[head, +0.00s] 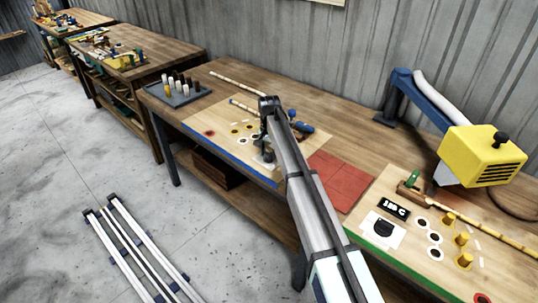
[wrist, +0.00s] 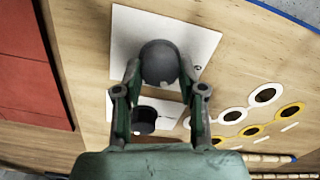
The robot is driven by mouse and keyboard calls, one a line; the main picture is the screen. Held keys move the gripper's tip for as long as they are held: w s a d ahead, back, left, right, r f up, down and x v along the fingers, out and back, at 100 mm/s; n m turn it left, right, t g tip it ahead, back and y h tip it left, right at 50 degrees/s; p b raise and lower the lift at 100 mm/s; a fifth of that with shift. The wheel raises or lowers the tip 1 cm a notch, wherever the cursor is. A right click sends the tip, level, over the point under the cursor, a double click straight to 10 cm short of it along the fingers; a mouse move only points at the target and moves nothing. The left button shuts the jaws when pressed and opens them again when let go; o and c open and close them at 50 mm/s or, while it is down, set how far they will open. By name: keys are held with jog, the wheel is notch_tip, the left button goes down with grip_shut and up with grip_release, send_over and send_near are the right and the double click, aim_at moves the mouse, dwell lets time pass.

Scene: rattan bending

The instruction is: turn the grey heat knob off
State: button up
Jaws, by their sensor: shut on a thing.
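The grey knob (wrist: 160,62) is a dark grey round thing on a white plate (wrist: 205,42) in the wrist view. My gripper (wrist: 160,76) has one finger on each side of it and is shut on it. A smaller black knob (wrist: 144,120) stands on a second white plate (wrist: 172,108) below, between my fingers and apart from the grey one. In the head view my gripper (head: 265,152) is low over the front part of the middle work board (head: 205,121). My arm and gripper mostly hide the knob there, and its setting cannot be read.
White- and yellow-ringed holes (wrist: 265,95) lie right of the knob in the wrist view. Red mats (head: 338,180) lie right of my gripper in the head view. Farther right are a yellow heater (head: 483,152), a temperature display (head: 394,208) and several yellow pegs. A peg tray (head: 180,98) stands left.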

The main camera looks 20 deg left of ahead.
aim_at(268, 154)
jog(key=n+b, duration=0.1)
jog(key=n, duration=0.5)
jog(key=shift+f, duration=0.15)
jog(key=n+b, duration=0.1)
jog(key=n, duration=0.4)
jog(key=shift+s+a, duration=0.1)
jog(key=shift+s, duration=0.05)
jog(key=shift+n, duration=0.4)
jog(key=o, duration=1.1)
jog(key=shift+o, duration=0.2)
jog(key=shift+r, duration=0.2)
notch_tip(268, 154, up, 12)
